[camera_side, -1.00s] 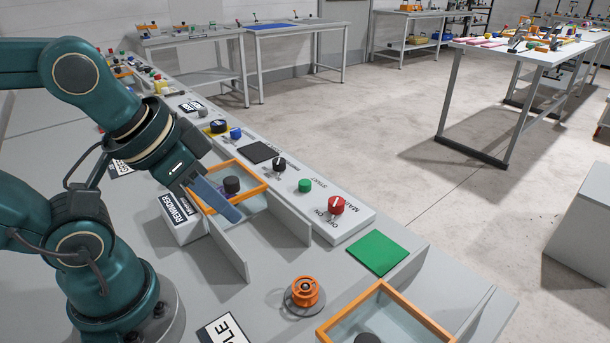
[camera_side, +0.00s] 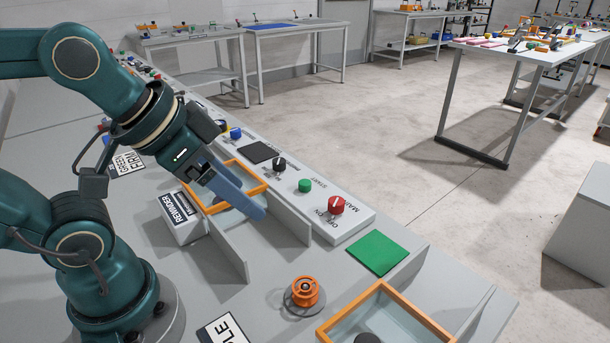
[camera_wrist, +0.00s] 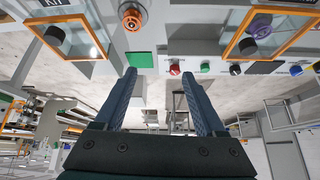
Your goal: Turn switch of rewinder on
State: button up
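A white box with a black label reading REWINDER (camera_side: 180,218) stands on the bench beside my arm, left of an orange-framed tray (camera_side: 257,184). I cannot make out a switch on the visible part of this box. A red knob with a white pointer (camera_side: 336,205) sits on the raised panel strip, with MAIN and ON/OFF lettering; it also shows in the wrist view (camera_wrist: 175,69). My gripper (camera_side: 255,208) hangs over the tray, left of the red knob and apart from it. In the wrist view its two fingers (camera_wrist: 157,70) are wide apart with nothing between them.
The panel also carries a green START button (camera_side: 305,186), a black knob (camera_side: 279,164) and a blue knob (camera_side: 235,133). Upright grey dividers (camera_side: 230,250) stand near my gripper. An orange spool (camera_side: 305,291) and green pad (camera_side: 374,253) lie nearer the camera.

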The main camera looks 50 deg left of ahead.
jog(key=w+r+m, duration=0.1)
jog(key=w+r, duration=0.2)
jog(key=w, duration=0.4)
jog(key=g, duration=0.2)
send_over(336, 200)
jog(key=s, duration=0.2)
jog(key=shift+h, duration=0.4)
notch_tip(336, 200, down, 12)
jog(key=shift+s+a+r, duration=0.1)
jog(key=shift+s, duration=0.05)
jog(key=shift+f, duration=0.7)
jog(key=shift+x, duration=2.05)
grip_shut()
